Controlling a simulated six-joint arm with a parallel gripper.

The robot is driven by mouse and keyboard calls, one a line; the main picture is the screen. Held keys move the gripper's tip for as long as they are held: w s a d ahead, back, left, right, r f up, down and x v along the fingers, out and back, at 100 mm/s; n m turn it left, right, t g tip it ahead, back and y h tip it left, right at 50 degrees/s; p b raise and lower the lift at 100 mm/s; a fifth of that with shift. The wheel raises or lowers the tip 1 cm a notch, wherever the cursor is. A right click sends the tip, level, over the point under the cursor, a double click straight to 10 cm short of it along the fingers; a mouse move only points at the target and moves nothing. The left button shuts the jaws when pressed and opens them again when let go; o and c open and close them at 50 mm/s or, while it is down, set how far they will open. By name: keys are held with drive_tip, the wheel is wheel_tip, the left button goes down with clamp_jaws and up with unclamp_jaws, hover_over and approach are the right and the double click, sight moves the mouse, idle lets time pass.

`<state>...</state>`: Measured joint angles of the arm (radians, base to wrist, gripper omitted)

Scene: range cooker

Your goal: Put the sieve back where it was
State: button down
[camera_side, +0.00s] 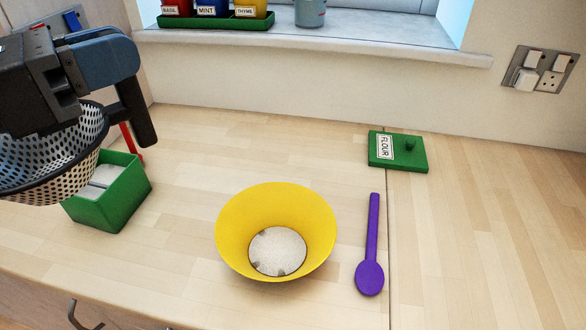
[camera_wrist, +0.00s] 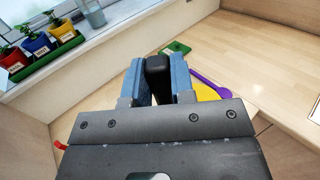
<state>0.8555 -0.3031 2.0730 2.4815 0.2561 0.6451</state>
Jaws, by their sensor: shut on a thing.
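The sieve (camera_side: 52,158) has a perforated metal bowl with a dark rim. It hangs in the air at the far left of the side view, partly cut off by the frame edge. My gripper (camera_side: 122,78) is shut on its black handle (camera_side: 138,115). In the wrist view the handle (camera_wrist: 158,72) shows between the blue fingers of my gripper (camera_wrist: 158,88); the sieve's bowl is hidden there. In the side view the sieve overlaps a green flour box (camera_side: 118,200), and its exact height above the box and counter is hard to tell.
A yellow bowl (camera_side: 235,225) holding white powder stands mid-counter, with a purple spoon (camera_side: 371,250) to its right. A green FLOUR lid (camera_side: 410,158) lies behind. A red handle (camera_side: 131,145) stands at the green box. Potted herbs in a green tray (camera_side: 215,22) line the sill. The right counter is clear.

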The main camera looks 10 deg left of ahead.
drive_tip(key=w+a+f+n+t+y, duration=0.2)
drive_tip(key=w+a+f+n+y, duration=0.2)
drive_tip(key=w+f+y, duration=0.4)
drive_tip(key=w+a+f+n+t+y, duration=0.25)
drive_tip(key=w+a+f+n, duration=0.2)
drive_tip(key=f, duration=0.55)
wheel_tip(320, 180, down, 10)
drive_tip(key=y, duration=0.1)
drive_tip(key=shift+w+d, duration=0.15)
drive_tip(key=shift+w, duration=0.25)
drive_tip(key=shift+f+m, duration=0.2)
drive_tip(key=shift+m, duration=0.05)
drive_tip(key=c, duration=1)
unclamp_jaws()
